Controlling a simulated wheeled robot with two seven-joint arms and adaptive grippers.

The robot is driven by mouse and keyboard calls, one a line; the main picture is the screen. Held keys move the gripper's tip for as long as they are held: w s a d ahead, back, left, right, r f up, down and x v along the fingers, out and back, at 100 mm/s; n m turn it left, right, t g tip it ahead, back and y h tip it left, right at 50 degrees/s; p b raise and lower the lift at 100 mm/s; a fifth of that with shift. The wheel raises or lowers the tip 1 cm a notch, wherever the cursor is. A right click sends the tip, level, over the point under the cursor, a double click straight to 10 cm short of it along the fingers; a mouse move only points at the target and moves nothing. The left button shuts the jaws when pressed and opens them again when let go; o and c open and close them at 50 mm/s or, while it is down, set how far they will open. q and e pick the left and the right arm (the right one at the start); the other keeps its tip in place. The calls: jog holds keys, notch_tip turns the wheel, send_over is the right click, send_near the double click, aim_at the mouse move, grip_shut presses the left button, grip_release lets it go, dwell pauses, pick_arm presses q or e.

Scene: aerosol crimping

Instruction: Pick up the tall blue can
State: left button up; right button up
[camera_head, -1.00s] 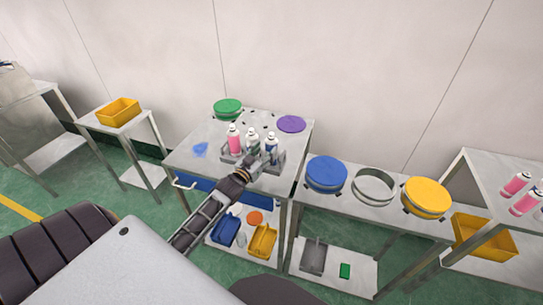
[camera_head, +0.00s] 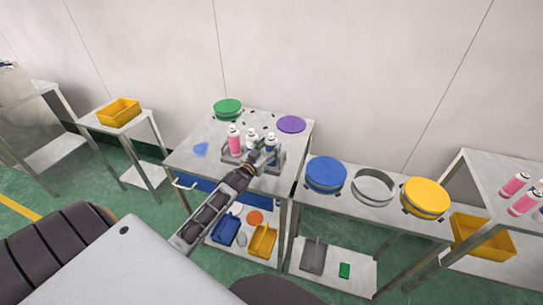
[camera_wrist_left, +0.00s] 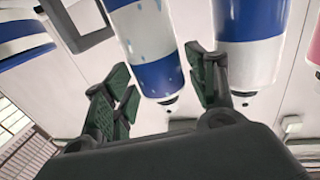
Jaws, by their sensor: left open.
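Two white-and-blue cans and a pink can (camera_head: 234,140) stand upright in a grey holder on the table. The right-hand blue can (camera_head: 271,145) is at the holder's right end; the other blue can (camera_head: 252,136) is in the middle. My left gripper (camera_head: 262,156) is open and low at the right-hand blue can. In the left wrist view, that blue can (camera_wrist_left: 155,50) sits between the spread fingers of my gripper (camera_wrist_left: 162,92). The second blue can (camera_wrist_left: 250,45) is just outside the right finger. I cannot tell whether a finger touches either can. My right gripper is out of view.
The table (camera_head: 188,160) also bears a green round lid (camera_head: 228,106) and a purple disc (camera_head: 291,124). A bench to the right holds blue (camera_head: 326,173) and yellow (camera_head: 425,196) round containers and an empty ring (camera_head: 374,185). Free room is left of the cans.

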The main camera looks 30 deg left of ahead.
pick_arm(q)
jog(key=shift+w, duration=1.2)
grip_shut()
